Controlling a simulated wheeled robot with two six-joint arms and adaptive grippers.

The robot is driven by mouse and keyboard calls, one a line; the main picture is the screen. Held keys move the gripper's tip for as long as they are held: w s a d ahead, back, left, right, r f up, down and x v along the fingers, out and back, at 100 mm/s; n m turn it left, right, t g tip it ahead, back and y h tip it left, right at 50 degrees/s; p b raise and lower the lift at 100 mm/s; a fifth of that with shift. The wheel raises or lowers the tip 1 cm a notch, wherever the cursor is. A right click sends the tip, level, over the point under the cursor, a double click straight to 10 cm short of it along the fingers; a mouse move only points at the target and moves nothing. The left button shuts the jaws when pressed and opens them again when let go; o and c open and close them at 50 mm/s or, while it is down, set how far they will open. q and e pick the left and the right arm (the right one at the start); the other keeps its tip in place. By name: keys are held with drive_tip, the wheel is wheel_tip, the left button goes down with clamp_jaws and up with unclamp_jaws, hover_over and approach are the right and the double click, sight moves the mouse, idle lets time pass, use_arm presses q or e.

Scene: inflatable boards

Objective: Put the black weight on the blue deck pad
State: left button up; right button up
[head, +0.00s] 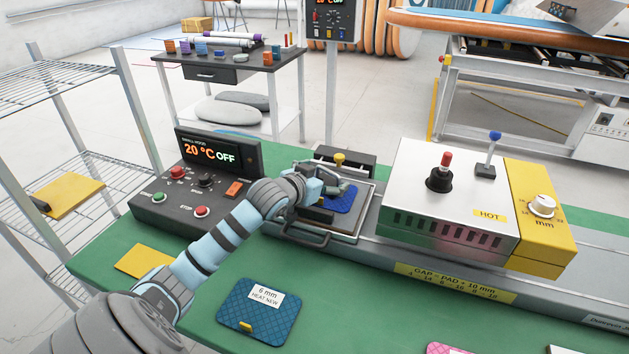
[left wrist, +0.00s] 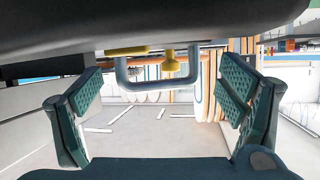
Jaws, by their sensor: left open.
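A blue pad (head: 343,200) lies in the tray, partly hidden by my left gripper (head: 331,189). Another blue deck pad (head: 262,318), with a yellow tab and a label reading 6 mm HEAT NEW, lies on the green table. My left gripper is over the tray, in front of the knob. The right gripper is not in view.
A control box (head: 165,208) reading 20 °C OFF stands left of the tray. A metal press housing (head: 445,205) marked HOT stands right. A yellow pad (head: 143,261) lies by my arm. The green table (head: 345,310) is clear around the labelled pad.

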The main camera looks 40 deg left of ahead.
use_arm(q)
drive_tip(key=p+v, duration=0.2)
drive_tip(key=v, duration=0.3)
drive_tip(key=p+v, duration=0.2)
drive_tip(key=v, duration=0.3)
drive_tip(key=shift+s+a+r, duration=0.1)
drive_tip(key=shift+s+r, duration=0.15)
drive_tip(key=shift+r, duration=0.1)
drive_tip(key=shift+s+r, duration=0.1)
drive_tip(key=shift+s, duration=0.2)
drive_tip(key=shift+d, duration=0.25)
drive_tip(key=shift+a, duration=0.1)
